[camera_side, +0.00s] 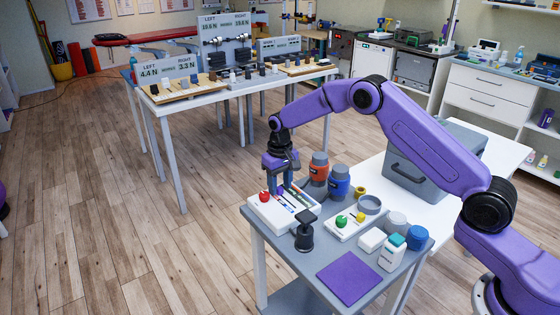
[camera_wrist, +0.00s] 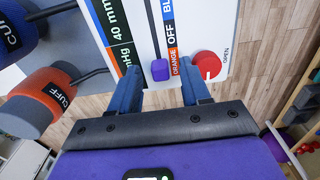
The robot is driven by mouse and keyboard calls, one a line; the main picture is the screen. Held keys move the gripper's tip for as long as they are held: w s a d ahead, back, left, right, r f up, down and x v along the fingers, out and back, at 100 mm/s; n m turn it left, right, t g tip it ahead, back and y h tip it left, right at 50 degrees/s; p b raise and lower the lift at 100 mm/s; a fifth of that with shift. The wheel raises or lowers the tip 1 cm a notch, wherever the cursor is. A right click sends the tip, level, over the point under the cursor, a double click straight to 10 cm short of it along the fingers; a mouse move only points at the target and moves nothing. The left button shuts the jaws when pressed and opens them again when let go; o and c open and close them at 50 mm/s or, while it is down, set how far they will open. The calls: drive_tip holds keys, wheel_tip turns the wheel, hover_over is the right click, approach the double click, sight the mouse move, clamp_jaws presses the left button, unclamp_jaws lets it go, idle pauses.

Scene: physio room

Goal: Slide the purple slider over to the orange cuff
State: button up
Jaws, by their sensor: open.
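The purple slider (camera_wrist: 160,70) sits in a dark slot on a white panel (camera_wrist: 222,30), at the slot's near end beside the ORANGE label (camera_wrist: 173,60). OFF and a partly cut-off BLUE label stand farther along. My gripper (camera_wrist: 160,88) is open, with blue fingers on either side of the slider and apart from it. In the side view my gripper (camera_side: 286,187) points down over the white panel (camera_side: 297,207); the slider is too small to tell there. The orange cuff (camera_side: 319,168) stands behind the panel, and in the wrist view it (camera_wrist: 40,98) lies at left.
A blue cuff (camera_side: 339,183) stands beside the orange one. A red knob (camera_wrist: 206,65) marked OPEN is right of the slider. A black post (camera_side: 304,232), a white tray (camera_side: 347,228), bottles (camera_side: 392,252) and a purple mat (camera_side: 349,277) share the grey cart.

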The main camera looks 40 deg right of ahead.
sight(280, 189)
wheel_tip(280, 189, up, 17)
drive_tip(key=shift+f, duration=0.2)
idle(0.4)
drive_tip(key=s+a+r+n, duration=0.2)
drive_tip(key=s+a+n, duration=0.15)
drive_tip(key=s, duration=0.75)
drive_tip(key=s+a+r+n, duration=0.1)
drive_tip(key=s+a+n, duration=0.25)
drive_tip(key=s, duration=0.65)
drive_tip(key=s+d+f+n, duration=0.1)
drive_tip(key=s+d+n, duration=0.1)
drive_tip(key=s, duration=0.6)
drive_tip(key=s+d+f+n, duration=0.1)
drive_tip(key=s+d+f, duration=0.1)
drive_tip(key=s, duration=0.6)
drive_tip(key=s+d+f+n, duration=0.1)
drive_tip(key=s+d, duration=0.3)
drive_tip(key=s, duration=0.4)
drive_tip(key=shift+s+d+f+n, duration=0.2)
drive_tip(key=shift+d+n, duration=0.15)
drive_tip(key=shift+n, duration=0.45)
